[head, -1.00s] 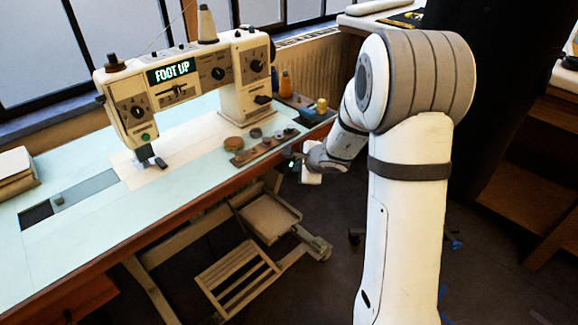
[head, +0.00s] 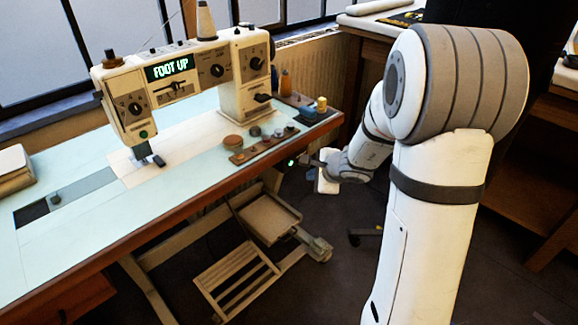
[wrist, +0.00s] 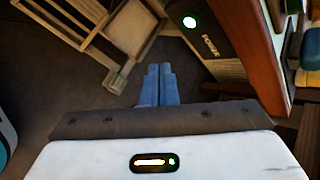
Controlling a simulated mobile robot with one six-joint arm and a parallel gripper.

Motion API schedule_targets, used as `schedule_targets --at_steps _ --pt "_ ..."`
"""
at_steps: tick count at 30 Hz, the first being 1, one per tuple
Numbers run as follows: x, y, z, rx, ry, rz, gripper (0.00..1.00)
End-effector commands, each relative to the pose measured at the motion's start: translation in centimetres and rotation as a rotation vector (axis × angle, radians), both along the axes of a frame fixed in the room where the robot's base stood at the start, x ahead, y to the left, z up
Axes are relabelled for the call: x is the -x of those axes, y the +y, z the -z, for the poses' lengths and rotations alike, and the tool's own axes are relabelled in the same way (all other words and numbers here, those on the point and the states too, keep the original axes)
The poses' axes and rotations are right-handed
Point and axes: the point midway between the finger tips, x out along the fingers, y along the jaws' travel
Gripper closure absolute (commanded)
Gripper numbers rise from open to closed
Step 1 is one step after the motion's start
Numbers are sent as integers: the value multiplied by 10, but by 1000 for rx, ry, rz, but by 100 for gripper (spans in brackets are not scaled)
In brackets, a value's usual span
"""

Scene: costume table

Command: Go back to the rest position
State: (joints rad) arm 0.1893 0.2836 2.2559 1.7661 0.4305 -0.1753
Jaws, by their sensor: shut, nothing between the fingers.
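My gripper (wrist: 158,84) shows in the wrist view with its two blue fingers side by side and closed, nothing between them. In the head view my gripper (head: 312,162) hangs in the air just off the front right edge of the sewing table (head: 75,262). In the wrist view the fingers point over the dark floor, with the table's wooden edge (wrist: 265,60) to the right. The sewing machine (head: 180,75) stands on the table, and its display reads "FOOT UP".
A panel marked POWER (wrist: 208,38) with a lit green button is under the table edge. A wooden treadle (head: 237,282) and shelf (head: 268,218) stand below. Small items lie on a wooden strip (head: 262,147) near the table's right end. Floor right of the table is mostly clear.

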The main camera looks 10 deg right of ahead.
Motion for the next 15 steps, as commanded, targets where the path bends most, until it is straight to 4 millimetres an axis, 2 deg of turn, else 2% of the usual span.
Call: schedule_targets --at_steps 6,15 --pt "13 -9 0 -1 -1 1 100" --pt "14 -10 0 -1 0 -1 100"
